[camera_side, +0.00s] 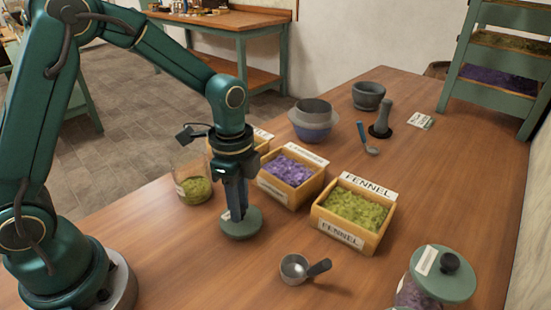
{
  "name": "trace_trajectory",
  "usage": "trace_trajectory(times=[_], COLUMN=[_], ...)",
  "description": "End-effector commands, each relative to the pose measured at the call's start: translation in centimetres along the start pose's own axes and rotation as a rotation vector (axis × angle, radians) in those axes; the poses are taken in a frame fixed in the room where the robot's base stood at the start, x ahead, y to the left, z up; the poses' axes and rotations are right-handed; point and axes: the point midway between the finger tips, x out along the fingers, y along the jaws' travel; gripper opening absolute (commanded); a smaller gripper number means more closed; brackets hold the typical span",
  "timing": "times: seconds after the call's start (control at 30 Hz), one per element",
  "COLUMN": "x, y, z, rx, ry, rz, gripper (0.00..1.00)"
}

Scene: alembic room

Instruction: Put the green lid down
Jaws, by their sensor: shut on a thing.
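The green lid (239,226) is a flat round disc at the lower middle of the view, at or just above the wooden table top. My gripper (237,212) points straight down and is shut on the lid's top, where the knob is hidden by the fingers. Whether the lid touches the table I cannot tell. An open glass jar (194,184) with green herb inside stands just behind and left of the lid.
A lavender box (291,171) and a fennel box (353,208) stand right of my gripper. A metal scoop (297,268) lies in front. A jar with a green lid (437,275) stands at front right. A mortar (368,95), pestle (381,122) and bowl (313,120) stand behind. Bare table (180,260) lies front left.

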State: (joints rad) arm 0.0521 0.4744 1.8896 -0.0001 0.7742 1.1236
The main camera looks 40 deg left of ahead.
Motion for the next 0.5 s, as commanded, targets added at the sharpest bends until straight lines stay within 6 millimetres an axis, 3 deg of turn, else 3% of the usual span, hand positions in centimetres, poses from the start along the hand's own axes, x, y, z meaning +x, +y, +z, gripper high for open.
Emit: trace_trajectory(times=[0.37,0.4,0.47,0.5], x=[0.41,0.39,0.37,0.37], y=[0.01,-0.01,-0.01,-0.01], z=[0.01,0.0,0.0,0.0], rx=[0.0,0.0,0.0,0.0], ry=[0.0,0.0,0.0,0.0], rz=[0.001,0.0,-0.001,-0.001], gripper=[0.0,0.39,0.58,0.58])
